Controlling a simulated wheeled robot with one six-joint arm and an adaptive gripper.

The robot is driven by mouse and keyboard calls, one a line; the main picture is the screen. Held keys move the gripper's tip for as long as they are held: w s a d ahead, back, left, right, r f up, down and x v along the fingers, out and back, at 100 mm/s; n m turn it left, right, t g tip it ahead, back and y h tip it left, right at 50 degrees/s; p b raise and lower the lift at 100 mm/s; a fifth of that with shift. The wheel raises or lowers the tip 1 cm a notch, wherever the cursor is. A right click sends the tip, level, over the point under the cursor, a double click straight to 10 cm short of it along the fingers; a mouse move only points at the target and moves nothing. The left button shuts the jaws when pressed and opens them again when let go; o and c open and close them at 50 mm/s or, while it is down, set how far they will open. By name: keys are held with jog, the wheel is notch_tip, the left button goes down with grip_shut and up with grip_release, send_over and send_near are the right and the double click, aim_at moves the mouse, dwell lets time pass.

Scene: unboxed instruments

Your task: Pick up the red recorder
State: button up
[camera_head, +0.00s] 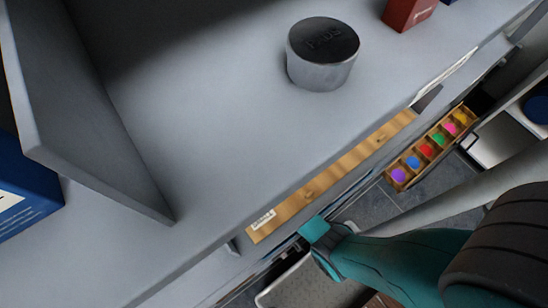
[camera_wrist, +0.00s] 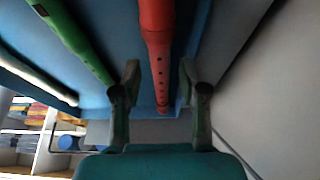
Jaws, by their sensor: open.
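The red recorder (camera_wrist: 158,50) shows in the wrist view. It runs from the top edge down to the gap between my fingers, with its finger holes facing the camera, against a blue surface (camera_wrist: 112,25). My gripper (camera_wrist: 159,82) is open, one finger on each side of the recorder's lower end. I see no clear contact, and cannot tell how deep the recorder sits between the fingers. A green recorder (camera_wrist: 75,42) lies to the left, its end close to my left finger. In the head view I cannot make out the red recorder.
A white recorder (camera_wrist: 40,82) lies further left, and a grey panel (camera_wrist: 255,90) stands at the right in the wrist view. In the head view, a grey surface (camera_head: 200,130) carries a dark-topped round tin (camera_head: 322,72). A wooden tray (camera_head: 396,186) holds several coloured pieces beyond its edge.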

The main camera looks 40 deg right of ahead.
jog(key=d, duration=0.5)
jog(key=shift+d, duration=0.2)
jog(key=shift+x, duration=2.55)
grip_shut()
